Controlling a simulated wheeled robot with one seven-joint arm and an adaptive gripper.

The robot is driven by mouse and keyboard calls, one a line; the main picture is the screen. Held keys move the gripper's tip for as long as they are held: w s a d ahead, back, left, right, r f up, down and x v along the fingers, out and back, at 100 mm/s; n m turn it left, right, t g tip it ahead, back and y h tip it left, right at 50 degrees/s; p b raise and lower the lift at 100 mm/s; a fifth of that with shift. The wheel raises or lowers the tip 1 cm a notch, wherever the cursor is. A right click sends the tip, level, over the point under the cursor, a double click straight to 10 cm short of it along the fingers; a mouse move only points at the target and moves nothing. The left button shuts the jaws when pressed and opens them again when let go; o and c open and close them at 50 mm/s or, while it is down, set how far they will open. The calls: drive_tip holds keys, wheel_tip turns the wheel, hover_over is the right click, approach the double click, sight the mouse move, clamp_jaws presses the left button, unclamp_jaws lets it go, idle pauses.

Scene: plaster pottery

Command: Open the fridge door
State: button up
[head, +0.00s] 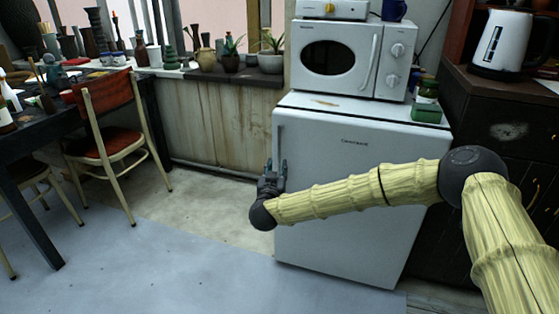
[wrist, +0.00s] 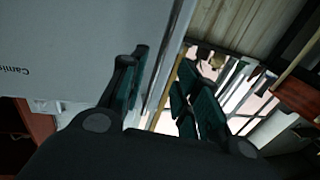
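The white fridge (head: 345,190) stands against the counter with its door shut. Its door front also fills the upper left of the wrist view (wrist: 75,45), with part of the brand lettering showing. A narrow vertical edge strip (head: 279,140) runs down the door's left side. My gripper (head: 275,168) is at this left edge, about mid-height. In the wrist view my gripper (wrist: 163,88) has its dark green fingers apart. One finger is by the door front and the other is beyond the edge. I cannot tell whether either touches the door.
A white microwave (head: 348,60) and a green box (head: 427,111) stand on the fridge. A dark cabinet with a white kettle (head: 503,45) is at the right. A red chair (head: 108,125) and a table are at the left. The floor in front (head: 190,255) is clear.

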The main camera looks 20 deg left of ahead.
sight(279, 158)
drive_tip(key=w, duration=0.2)
drive_tip(key=w+a+b, duration=0.1)
drive_tip(key=w, duration=0.4)
drive_tip(key=shift+w+a, duration=0.15)
drive_tip(key=shift+w, duration=0.2)
clamp_jaws()
